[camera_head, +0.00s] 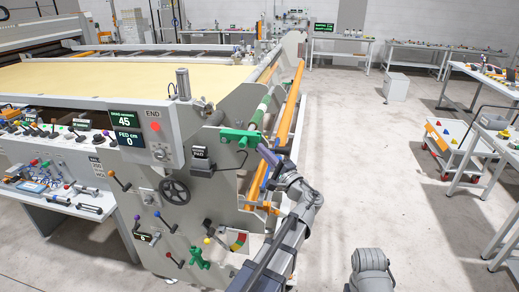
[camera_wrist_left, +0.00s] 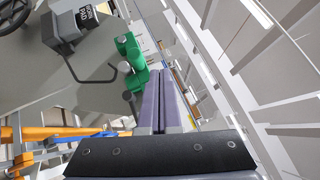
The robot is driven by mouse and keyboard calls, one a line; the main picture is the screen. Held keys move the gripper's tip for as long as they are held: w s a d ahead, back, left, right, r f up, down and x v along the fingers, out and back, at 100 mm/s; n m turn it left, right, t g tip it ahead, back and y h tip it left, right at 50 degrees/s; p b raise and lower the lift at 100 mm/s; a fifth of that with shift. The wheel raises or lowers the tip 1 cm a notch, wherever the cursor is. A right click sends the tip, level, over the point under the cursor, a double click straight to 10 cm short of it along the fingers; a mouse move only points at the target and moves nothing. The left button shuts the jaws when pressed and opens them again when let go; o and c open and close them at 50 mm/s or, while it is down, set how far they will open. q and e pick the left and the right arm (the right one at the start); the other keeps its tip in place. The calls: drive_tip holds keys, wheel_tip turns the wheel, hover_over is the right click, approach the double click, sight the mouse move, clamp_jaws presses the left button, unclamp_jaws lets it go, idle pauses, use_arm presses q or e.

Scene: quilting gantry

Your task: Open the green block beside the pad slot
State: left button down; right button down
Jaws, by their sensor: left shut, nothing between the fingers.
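The green block (camera_head: 240,137) is on the grey end plate of the gantry, just right of and above the small dark box labelled PAD (camera_head: 201,160). In the left wrist view the green block (camera_wrist_left: 131,60) stands left of my fingertips, with the PAD box (camera_wrist_left: 72,28) further left. My left gripper (camera_head: 262,149) is shut and empty, its fingers at the right end of the green block. In the left wrist view the closed fingers (camera_wrist_left: 160,75) are close to the block; I cannot tell whether they touch it. My right gripper is out of view.
A handwheel (camera_head: 174,191), several coloured-knob levers and another green part (camera_head: 198,258) are on the same end plate. Orange rails (camera_head: 288,105) rise beside my left arm. A cart (camera_head: 447,145) and tables stand at the right, with open floor between.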

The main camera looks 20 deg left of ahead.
sight(240, 133)
use_arm(q)
drive_tip(key=p+x, duration=0.1)
drive_tip(key=x, duration=0.6)
drive_tip(key=shift+w+a+r+p, duration=0.1)
drive_tip(key=shift+a+r+p, duration=0.05)
drive_tip(key=shift+p, duration=0.2)
drive_tip(key=shift+s+a+r+p, duration=0.2)
drive_tip(key=shift+a, duration=0.4)
drive_tip(key=shift+s+a+r+p, duration=0.15)
drive_tip(key=shift+s+a, duration=0.1)
drive_tip(key=shift+a, duration=0.35)
drive_tip(key=shift+s+a+r+p, duration=0.2)
drive_tip(key=shift+a, duration=0.4)
